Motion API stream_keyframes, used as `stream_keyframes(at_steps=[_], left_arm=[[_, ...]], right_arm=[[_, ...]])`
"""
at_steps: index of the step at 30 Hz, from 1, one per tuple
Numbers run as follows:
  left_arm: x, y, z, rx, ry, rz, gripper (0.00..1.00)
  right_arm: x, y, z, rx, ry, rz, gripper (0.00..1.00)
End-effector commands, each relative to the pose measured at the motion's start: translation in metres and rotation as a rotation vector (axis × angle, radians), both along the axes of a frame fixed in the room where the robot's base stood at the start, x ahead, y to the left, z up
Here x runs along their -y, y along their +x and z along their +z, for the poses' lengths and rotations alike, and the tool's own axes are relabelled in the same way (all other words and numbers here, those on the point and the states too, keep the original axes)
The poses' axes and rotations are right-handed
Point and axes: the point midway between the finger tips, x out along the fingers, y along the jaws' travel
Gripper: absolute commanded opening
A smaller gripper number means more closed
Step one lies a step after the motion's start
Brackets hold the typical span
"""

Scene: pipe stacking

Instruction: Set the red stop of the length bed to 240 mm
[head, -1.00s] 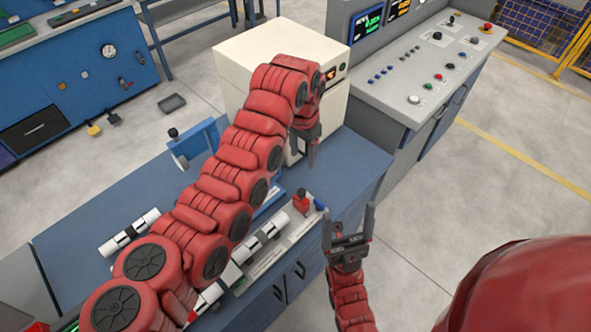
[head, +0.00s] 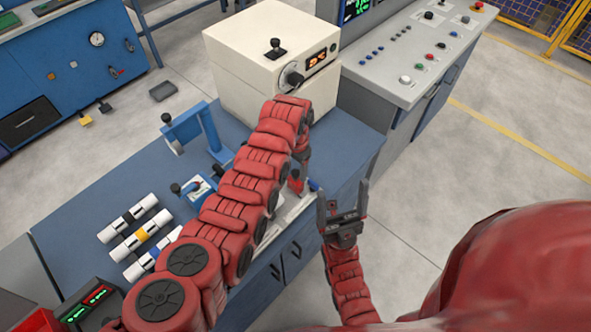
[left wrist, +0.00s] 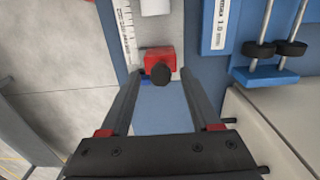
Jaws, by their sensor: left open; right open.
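The red stop (left wrist: 157,58) with its black knob (left wrist: 161,75) sits on the length bed beside a white printed scale (left wrist: 127,32) in the left wrist view. The scale's numbers are too small to read. In the head view the red stop (head: 296,184) shows partly, just below my left gripper (head: 303,172). In the left wrist view my left gripper (left wrist: 158,80) is open, its fingers pointing at the stop, one on each side of the knob. I cannot tell whether they touch it. My right gripper (head: 342,208) is open and empty, off the bench's front edge.
Three banded white pipes (head: 128,225) lie on the blue bench (head: 85,205) at left. A blue stand (head: 192,124) and a cream machine (head: 262,60) stand behind my left arm. In the left wrist view a blue fixture with two rods (left wrist: 262,22) is at the right.

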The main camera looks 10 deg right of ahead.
Motion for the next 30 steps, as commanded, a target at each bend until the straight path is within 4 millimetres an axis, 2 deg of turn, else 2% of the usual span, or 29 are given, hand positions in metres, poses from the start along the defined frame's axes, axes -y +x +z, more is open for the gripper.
stream_keyframes(at_steps=[9,19,27,29,30], left_arm=[[0.000,0.000,-0.019,0.000,-0.001,0.000,0.63],[0.000,0.000,-0.020,0.000,-0.001,0.001,0.61],[0.000,0.000,-0.020,0.000,-0.001,0.001,0.13],[0.000,0.000,-0.020,0.000,-0.001,0.001,0.02],[0.000,0.000,-0.020,0.000,-0.001,0.001,0.00]], right_arm=[[0.000,0.000,0.002,0.000,0.000,0.000,0.83],[0.000,0.000,0.002,0.000,0.000,0.000,0.83],[0.000,0.000,0.002,0.000,0.000,0.000,0.83],[0.000,0.000,0.002,0.000,0.000,0.000,0.83],[0.000,0.000,0.002,0.000,0.000,0.000,0.83]])
